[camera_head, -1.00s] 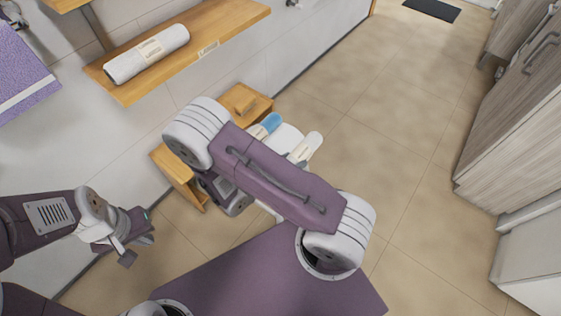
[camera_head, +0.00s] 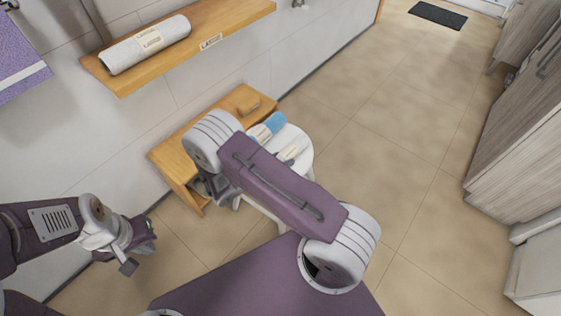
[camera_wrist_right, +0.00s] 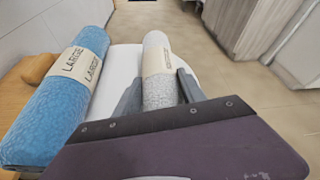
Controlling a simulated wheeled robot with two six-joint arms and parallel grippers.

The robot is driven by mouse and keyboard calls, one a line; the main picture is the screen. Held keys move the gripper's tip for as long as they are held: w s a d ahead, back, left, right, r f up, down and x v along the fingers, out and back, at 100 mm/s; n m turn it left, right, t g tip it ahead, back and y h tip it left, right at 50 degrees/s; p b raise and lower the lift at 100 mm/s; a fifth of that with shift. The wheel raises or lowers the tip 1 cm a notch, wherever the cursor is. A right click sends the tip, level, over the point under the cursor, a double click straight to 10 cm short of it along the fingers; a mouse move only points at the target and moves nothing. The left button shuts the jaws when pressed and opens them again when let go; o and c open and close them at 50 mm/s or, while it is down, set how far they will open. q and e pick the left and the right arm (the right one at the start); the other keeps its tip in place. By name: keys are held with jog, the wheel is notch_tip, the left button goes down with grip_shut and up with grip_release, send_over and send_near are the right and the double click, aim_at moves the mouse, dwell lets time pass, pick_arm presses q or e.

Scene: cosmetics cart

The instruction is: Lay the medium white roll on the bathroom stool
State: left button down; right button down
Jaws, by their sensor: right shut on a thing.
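The medium white roll (camera_wrist_right: 156,65), pale grey with a cream label, is between the fingers of my right gripper (camera_wrist_right: 160,88), which is shut on it. Its end also shows past my right arm in the head view (camera_head: 289,153). It is over the round white bathroom stool (camera_head: 303,163); I cannot tell whether it touches the top. The stool also shows in the wrist view (camera_wrist_right: 123,62). In the head view my right arm hides the right fingers and part of the stool. My left gripper (camera_head: 138,252) is empty, with fingers apart, at the lower left.
A blue roll labelled LARGE (camera_wrist_right: 68,90) lies left of the held roll, also in the head view (camera_head: 267,126). A wooden stand (camera_head: 180,158) with a small wooden object (camera_head: 248,105) is beside the stool. A large white roll (camera_head: 146,45) lies on the wall shelf (camera_head: 190,53). Floor is clear at right.

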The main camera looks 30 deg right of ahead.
jog(key=shift+f, duration=0.1)
jog(key=c, duration=0.7)
grip_release()
